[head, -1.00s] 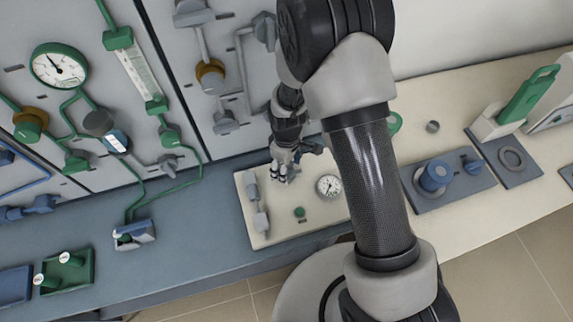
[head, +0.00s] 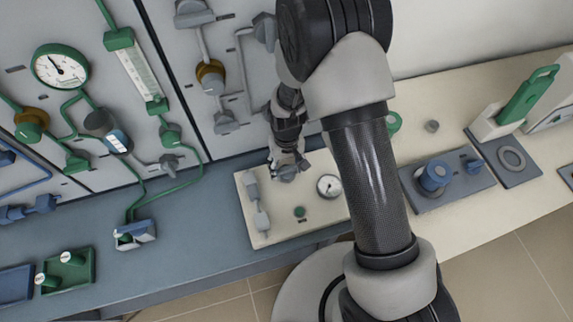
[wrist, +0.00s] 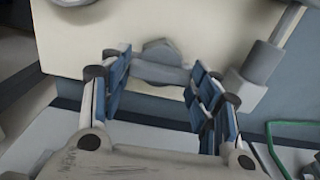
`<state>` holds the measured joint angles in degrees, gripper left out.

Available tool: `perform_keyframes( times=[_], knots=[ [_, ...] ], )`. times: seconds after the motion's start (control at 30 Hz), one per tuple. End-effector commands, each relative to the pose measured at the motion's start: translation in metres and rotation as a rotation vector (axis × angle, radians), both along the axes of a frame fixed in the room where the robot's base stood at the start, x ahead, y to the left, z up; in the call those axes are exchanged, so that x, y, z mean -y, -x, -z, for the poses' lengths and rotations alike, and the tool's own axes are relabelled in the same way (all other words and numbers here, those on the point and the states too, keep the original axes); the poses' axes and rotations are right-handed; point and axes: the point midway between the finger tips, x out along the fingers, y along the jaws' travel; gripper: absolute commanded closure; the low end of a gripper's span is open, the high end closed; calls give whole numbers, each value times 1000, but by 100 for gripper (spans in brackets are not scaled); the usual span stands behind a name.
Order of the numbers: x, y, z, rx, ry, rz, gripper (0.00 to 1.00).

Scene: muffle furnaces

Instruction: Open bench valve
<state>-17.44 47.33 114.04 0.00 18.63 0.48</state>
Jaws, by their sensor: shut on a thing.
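The bench valve is a grey handle (wrist: 160,62) on a cream panel (wrist: 85,35) in the wrist view. My gripper (wrist: 158,74) has one blue-padded finger at each end of the handle and is shut on it. In the head view my gripper (head: 287,170) is at the upper middle of the cream panel (head: 275,235). The grey handle (head: 288,175) shows there only in part, as my gripper covers much of it.
The panel also carries a round gauge (head: 329,186), a green knob (head: 299,212) and grey pipe fittings (head: 261,221) at its left. A wall panel with valves stands behind. A blue fixture (head: 434,178) stands to the right. The blue bench (head: 190,230) has free room left of the panel.

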Motion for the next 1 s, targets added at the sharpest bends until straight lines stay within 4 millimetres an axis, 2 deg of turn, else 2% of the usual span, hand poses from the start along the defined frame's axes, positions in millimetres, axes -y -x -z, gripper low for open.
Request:
perform_keyframes(
  times=[0.57, 0.6, 0.87, 1.0],
  knots=[
    [0, 0, 0, 0, 0, 35, 67],
    [0, 0, 0, 0, 0, 35, 42],
    [0, 0, 0, 0, 0, 33, 25],
    [0, 0, 0, 0, 0, 32, 23]
  ],
)
